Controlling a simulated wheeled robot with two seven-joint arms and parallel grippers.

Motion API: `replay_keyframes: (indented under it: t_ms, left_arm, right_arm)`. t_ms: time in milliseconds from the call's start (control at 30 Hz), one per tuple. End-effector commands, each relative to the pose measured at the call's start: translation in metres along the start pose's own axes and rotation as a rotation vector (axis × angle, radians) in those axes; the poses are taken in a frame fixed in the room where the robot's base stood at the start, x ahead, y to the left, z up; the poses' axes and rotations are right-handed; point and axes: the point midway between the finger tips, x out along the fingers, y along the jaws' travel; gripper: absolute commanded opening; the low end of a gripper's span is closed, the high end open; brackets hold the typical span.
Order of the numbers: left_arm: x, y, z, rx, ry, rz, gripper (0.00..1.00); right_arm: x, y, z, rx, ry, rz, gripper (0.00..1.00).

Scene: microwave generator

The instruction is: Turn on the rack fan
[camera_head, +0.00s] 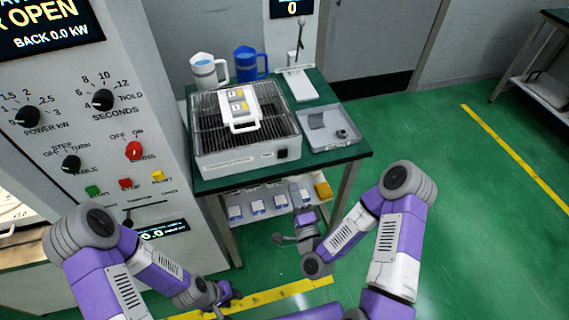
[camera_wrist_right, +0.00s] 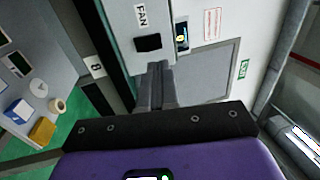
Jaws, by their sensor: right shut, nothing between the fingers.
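The rack (camera_head: 247,125) is a box with a wire-grid top on the green table. A black fan switch (camera_head: 281,154) sits at the right of its pale front face. In the right wrist view the black switch (camera_wrist_right: 147,43) is beside a FAN label (camera_wrist_right: 141,16); its on or off position cannot be told. My right gripper (camera_head: 304,213) is below the table's front edge, lower than the switch. In the right wrist view its shut, empty fingers (camera_wrist_right: 158,68) appear just below the switch; contact cannot be told. My left gripper (camera_head: 228,296) is low near the floor, its fingers unclear.
A white handled holder (camera_head: 239,106) stands on the rack. A white jug (camera_head: 203,72), a blue jug (camera_head: 250,64) and a grey tray (camera_head: 330,128) share the table. A lower shelf (camera_head: 262,206) holds small items. The microwave control panel (camera_head: 95,125) stands at left. Open floor lies right.

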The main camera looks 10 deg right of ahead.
Motion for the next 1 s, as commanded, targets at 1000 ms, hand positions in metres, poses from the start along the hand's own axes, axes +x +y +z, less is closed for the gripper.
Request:
replay_keyframes:
  t_ms: [1000]
  left_arm:
    - [-0.005, 0.002, 0.000, 0.000, 0.001, 0.000, 0.38]
  right_arm:
    - [0.108, -0.001, -0.002, 0.000, 0.003, 0.001, 0.00]
